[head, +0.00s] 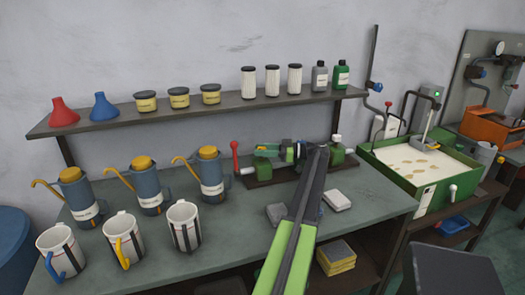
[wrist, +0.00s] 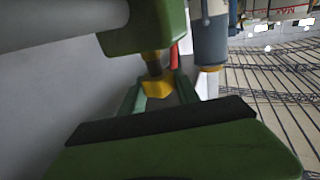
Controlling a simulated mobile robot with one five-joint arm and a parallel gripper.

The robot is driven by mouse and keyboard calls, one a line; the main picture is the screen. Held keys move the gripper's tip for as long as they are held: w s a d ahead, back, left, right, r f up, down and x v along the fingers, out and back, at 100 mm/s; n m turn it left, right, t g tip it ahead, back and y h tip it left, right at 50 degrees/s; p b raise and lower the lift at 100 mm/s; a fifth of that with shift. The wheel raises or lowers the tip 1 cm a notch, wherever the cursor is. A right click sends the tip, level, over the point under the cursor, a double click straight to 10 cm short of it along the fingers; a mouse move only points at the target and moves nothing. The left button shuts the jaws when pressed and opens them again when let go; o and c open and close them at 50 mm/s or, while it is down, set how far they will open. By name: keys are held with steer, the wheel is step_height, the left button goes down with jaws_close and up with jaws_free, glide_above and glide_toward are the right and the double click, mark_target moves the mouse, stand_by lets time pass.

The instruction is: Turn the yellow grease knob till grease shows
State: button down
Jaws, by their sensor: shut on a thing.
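No grease can be made out at the knob. In the head view the machine stands on a dark base (head: 287,174) on the bench, with green blocks and a red lever (head: 235,158). My arm reaches to it and hides its middle part and the knob.
On the grey-green bench (head: 240,250) stand several blue oil cans (head: 148,195) and mugs (head: 183,227) at left. A shelf (head: 215,106) above holds funnels, jars, filters and bottles. A green tray (head: 460,178) stands at right. The bench front centre is mostly clear.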

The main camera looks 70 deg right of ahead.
steer(key=shift+w, duration=0.1)
stand_by(0.3)
steer(key=c, duration=0.9)
jaws_free()
steer(key=r+p, duration=0.2)
steer(key=r, duration=0.1)
steer(key=s+r+p, duration=0.1)
steer(key=r+p, duration=0.1)
steer(key=p, duration=0.1)
steer(key=shift+s+r+p, duration=0.1)
steer(key=shift+r+p, duration=0.25)
steer(key=shift+r, duration=0.05)
steer(key=s+r+p, duration=0.1)
steer(key=s, duration=0.2)
steer(key=s+a+r+p, duration=0.1)
steer(key=s+r+p, duration=0.1)
steer(key=s, duration=0.2)
steer(key=s+a+r+p, duration=0.1)
steer(key=s+r+p, duration=0.1)
steer(key=s, duration=0.1)
steer(key=shift+s+r, duration=0.1)
steer(key=shift+s, duration=0.05)
